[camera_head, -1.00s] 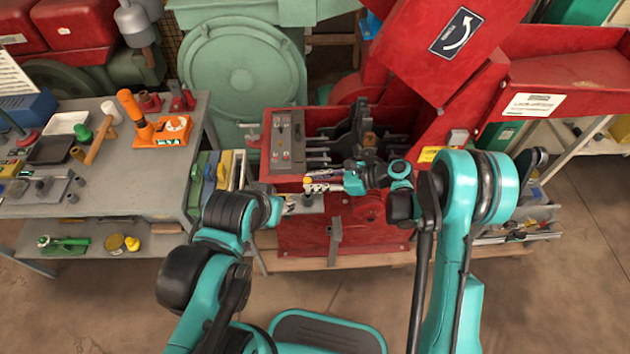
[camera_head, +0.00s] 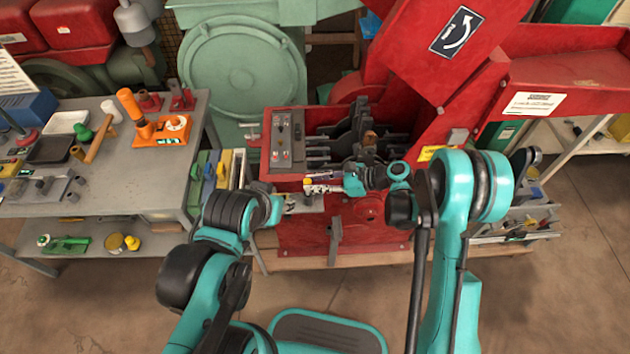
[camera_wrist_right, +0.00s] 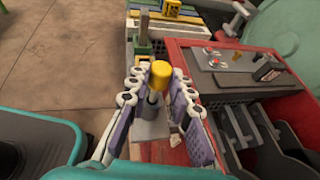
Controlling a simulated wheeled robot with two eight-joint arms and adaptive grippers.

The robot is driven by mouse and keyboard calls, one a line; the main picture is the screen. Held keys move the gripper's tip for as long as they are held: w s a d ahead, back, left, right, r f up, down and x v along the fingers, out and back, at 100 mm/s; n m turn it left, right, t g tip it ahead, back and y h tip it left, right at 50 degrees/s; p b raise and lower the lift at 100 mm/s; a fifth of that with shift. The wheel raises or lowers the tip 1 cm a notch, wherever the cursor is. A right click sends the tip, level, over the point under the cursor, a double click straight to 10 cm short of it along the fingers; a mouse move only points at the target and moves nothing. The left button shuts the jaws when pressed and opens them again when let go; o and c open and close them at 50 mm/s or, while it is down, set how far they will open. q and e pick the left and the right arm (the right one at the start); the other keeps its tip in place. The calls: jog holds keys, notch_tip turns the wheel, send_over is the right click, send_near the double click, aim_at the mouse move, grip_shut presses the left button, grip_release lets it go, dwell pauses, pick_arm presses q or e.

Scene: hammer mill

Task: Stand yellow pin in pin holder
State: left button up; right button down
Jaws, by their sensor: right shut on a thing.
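The yellow pin, with a yellow cap (camera_wrist_right: 160,75) over a grey shaft, stands between the fingers of my right gripper (camera_wrist_right: 158,100) in the right wrist view. The gripper is shut on it. In the head view my right gripper (camera_head: 322,188) is at the front left of the red machine, with the pin's small yellow end (camera_head: 308,181) by its fingertips. A grey plate (camera_wrist_right: 150,130) lies below the pin in the wrist view. I cannot tell whether it is the pin holder or whether the pin touches it.
The red machine's control panel (camera_head: 285,143) is close behind my right gripper. A grey workbench (camera_head: 165,190) with tools stands at the left. Narrow coloured boxes (camera_head: 208,175) stand between bench and machine. The floor (camera_head: 585,250) at the right is clear.

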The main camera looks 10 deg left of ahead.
jog(key=shift+f, duration=2.2)
jog(key=c, duration=1.3)
grip_release()
jog(key=v, duration=1.2)
notch_tip(320, 180, up, 7)
jog(key=d+n+t+h, duration=0.2)
jog(key=n+h, duration=0.1)
jog(key=s+d+r+n+t+h, duration=0.2)
jog(key=s+d+n+h, duration=0.1)
jog(key=s+d+n, duration=0.2)
jog(key=s+d+r+n+t+h, duration=0.1)
jog(key=s+d+r+n+h, duration=0.2)
jog(key=s+d+n+h, duration=0.1)
jog(key=s+d+r+n+t+h, duration=0.2)
jog(key=s+d+n, duration=0.3)
jog(key=s+d, duration=0.3)
jog(key=shift+s+d+r+n+t+h, duration=0.15)
jog(key=shift+d+r+n+t+h, duration=0.25)
jog(key=shift+h, duration=0.4)
